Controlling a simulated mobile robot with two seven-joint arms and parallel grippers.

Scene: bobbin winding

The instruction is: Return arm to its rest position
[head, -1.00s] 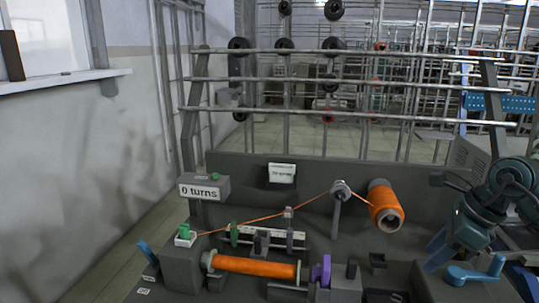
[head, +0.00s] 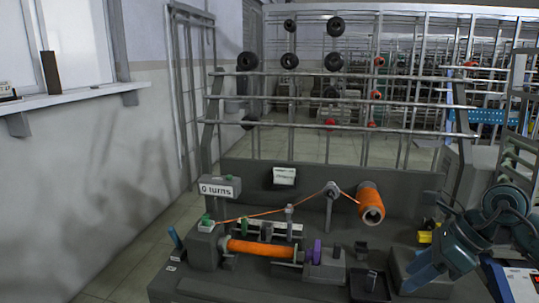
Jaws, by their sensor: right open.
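My right gripper (head: 413,273) shows at the lower right, open and empty, with its blue fingers pointing down and left. It is over the right end of the grey winding machine (head: 300,183), to the right of the orange bobbin (head: 262,249). The bobbin lies horizontally, with a purple part (head: 317,250) at its right end. An orange thread (head: 290,208) runs from the orange spool (head: 371,205) over a guide to the left. A counter box (head: 219,188) reads "0 turns". I cannot tell whether the gripper touches anything. My left gripper is out of view.
A metal rack (head: 340,127) with dark spools stands behind the machine. A wall with a window sill (head: 70,98) is at the left, with clear floor (head: 140,255) beside the machine. A small black tray (head: 369,286) sits left of my right gripper.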

